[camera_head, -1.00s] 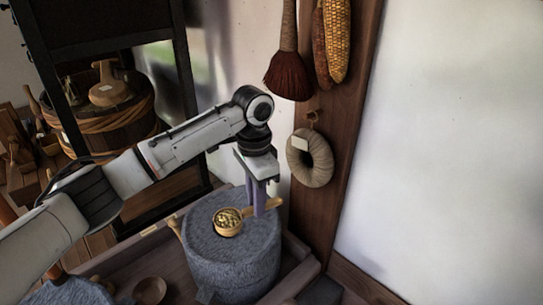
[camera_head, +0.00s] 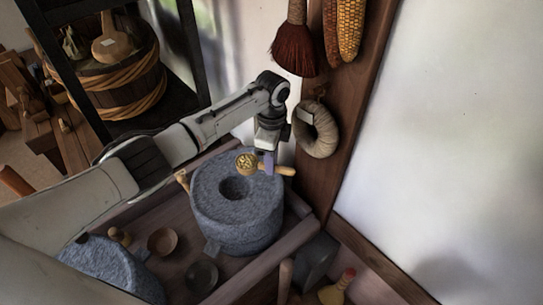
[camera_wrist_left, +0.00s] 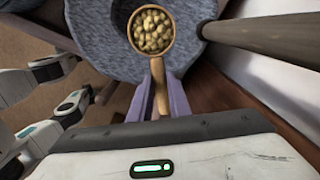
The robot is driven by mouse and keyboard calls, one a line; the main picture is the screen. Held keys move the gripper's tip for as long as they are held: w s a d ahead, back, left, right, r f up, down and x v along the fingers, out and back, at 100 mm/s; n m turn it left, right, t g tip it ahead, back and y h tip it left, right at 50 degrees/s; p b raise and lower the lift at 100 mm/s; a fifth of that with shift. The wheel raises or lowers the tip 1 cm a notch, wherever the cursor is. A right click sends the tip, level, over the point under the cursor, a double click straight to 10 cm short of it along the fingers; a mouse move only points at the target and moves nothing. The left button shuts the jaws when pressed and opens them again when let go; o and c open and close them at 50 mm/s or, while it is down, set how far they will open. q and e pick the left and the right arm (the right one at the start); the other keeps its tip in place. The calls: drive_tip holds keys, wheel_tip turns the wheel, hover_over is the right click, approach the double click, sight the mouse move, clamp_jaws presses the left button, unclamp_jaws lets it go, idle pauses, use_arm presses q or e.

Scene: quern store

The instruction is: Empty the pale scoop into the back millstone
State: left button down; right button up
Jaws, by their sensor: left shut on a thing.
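My left gripper (camera_head: 268,165) is shut on the handle of the pale scoop (camera_head: 246,163). The scoop's bowl is upright and full of yellowish-green kernels, which also show in the left wrist view (camera_wrist_left: 152,30). The back millstone (camera_head: 237,222) is a thick grey stone with a dark round hole in its top. In the head view the bowl appears over the far part of the stone's top, behind the hole; its height above it is hard to tell. My right gripper is not in view.
Another grey millstone (camera_head: 112,268) stands at the lower left, partly behind my arm. A brown bowl (camera_head: 162,241) and a dark bowl (camera_head: 202,276) sit between them. A wooden post (camera_head: 345,130) with a hanging ring (camera_head: 316,130) stands close behind my gripper.

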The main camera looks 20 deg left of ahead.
use_arm(q)
drive_tip(key=shift+f+b, duration=2.4)
drive_tip(key=shift+b, duration=0.15)
drive_tip(key=shift+a+r+p, duration=0.15)
drive_tip(key=shift+r+p, duration=0.25)
drive_tip(key=shift+p, duration=0.4)
drive_tip(key=shift+s+a+r+t+h+p, duration=0.2)
drive_tip(key=shift+s+r+t+h+p, duration=0.1)
drive_tip(key=shift+t+h+p, duration=0.35)
drive_tip(key=shift+w+d+b, duration=0.1)
drive_tip(key=shift+d+b, duration=0.05)
drive_tip(key=shift+b, duration=0.15)
drive_tip(key=shift+w+d+f+g+y+b, duration=0.25)
drive_tip(key=shift+f+y+b, duration=0.1)
drive_tip(key=shift+f+b, duration=0.15)
drive_tip(key=shift+f+g+y+b, duration=0.3)
drive_tip(key=shift+g+y+b, duration=0.1)
drive_tip(key=shift+b, duration=0.3)
drive_tip(key=shift+a+r+p, duration=0.15)
drive_tip(key=shift+r+p, duration=0.25)
drive_tip(key=shift+p, duration=0.4)
drive_tip(key=p, duration=0.2)
drive_tip(key=r+t+h+p, duration=0.1)
drive_tip(key=shift+s+a+p, duration=0.2)
drive_tip(key=shift+s+p, duration=0.05)
drive_tip(key=shift+p, duration=0.15)
drive_tip(key=shift+f+t, duration=0.1)
drive_tip(key=shift+t, duration=0.2)
